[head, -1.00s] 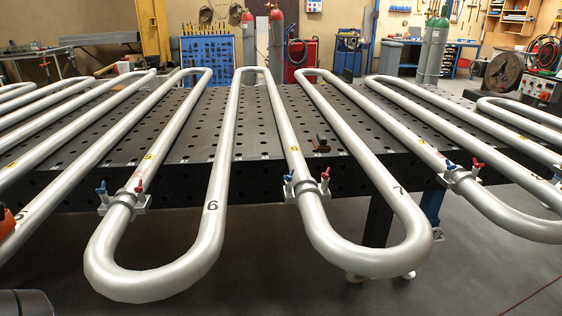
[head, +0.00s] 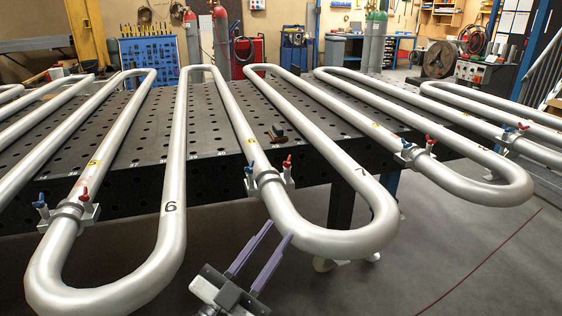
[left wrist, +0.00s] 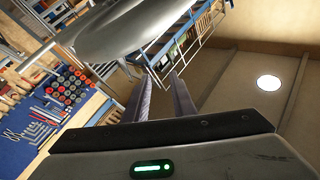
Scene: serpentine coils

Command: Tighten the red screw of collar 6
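Collar 6 (head: 269,181) clamps the silver pipe beside a small yellow mark that looks like a 6. Its red screw (head: 287,163) stands up on the right side, and a blue screw (head: 249,171) on the left side. My left gripper (head: 280,231) is at the bottom centre of the head view, its two purple fingers pointing up toward the pipe bend, below the collar. The fingers are apart with nothing between them. They also show apart and empty in the left wrist view (left wrist: 161,80), where no screw is seen. My right gripper is not in view.
Other collars with red and blue screws sit on neighbouring pipes, at left (head: 67,211) and right (head: 417,151). The pipe bend (head: 345,240) lies close to my left fingertips. A perforated dark table (head: 225,150) stands behind.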

